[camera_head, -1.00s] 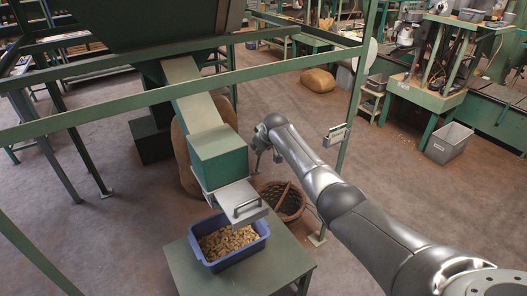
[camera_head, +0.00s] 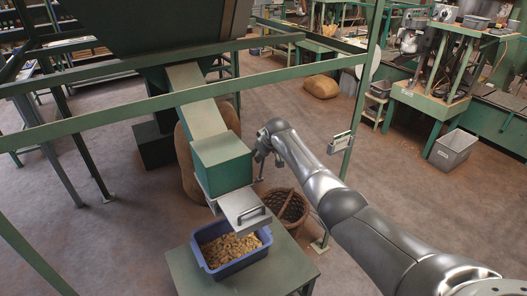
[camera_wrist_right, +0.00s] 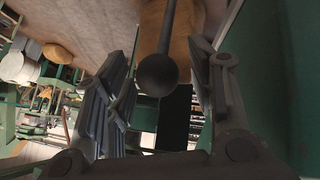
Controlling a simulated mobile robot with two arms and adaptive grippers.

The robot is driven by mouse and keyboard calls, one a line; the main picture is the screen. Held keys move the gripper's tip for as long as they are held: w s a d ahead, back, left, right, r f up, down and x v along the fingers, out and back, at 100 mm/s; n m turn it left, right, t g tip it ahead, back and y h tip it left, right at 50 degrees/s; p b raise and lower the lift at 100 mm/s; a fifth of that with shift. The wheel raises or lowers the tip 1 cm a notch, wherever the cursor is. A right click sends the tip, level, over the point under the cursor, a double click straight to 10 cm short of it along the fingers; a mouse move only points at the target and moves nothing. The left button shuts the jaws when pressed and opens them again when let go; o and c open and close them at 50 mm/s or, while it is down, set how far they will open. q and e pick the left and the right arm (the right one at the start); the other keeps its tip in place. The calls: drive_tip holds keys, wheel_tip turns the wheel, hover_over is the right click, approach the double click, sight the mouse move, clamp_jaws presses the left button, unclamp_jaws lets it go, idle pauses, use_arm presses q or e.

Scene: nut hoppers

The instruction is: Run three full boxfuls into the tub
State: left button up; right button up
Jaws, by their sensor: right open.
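A blue tub (camera_head: 229,258) full of nuts stands on a green table, under the end of the chute. A green box (camera_head: 222,165) sits at the lower end of the sloping chute, with a metal slide plate and handle (camera_head: 246,212) out over the tub. My right gripper (camera_head: 262,158) is beside the box's right side. In the right wrist view a lever with a dark ball knob (camera_wrist_right: 157,75) shows between the spread fingers of my right gripper (camera_wrist_right: 163,62); contact with it cannot be told. The box's inside is hidden. My left gripper is not in view.
A green frame rail (camera_head: 190,98) crosses in front of the chute, with a post at right. A wicker basket (camera_head: 288,208) and a brown sack stand on the floor behind the table. The table top (camera_head: 281,270) has bare room right of the tub.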

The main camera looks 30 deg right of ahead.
drive_tip(key=shift+s+d, duration=0.1)
drive_tip(key=shift+s, duration=0.05)
drive_tip(key=shift+r, duration=0.1)
drive_tip(key=shift+v, duration=0.85)
drive_tip(key=v, duration=1)
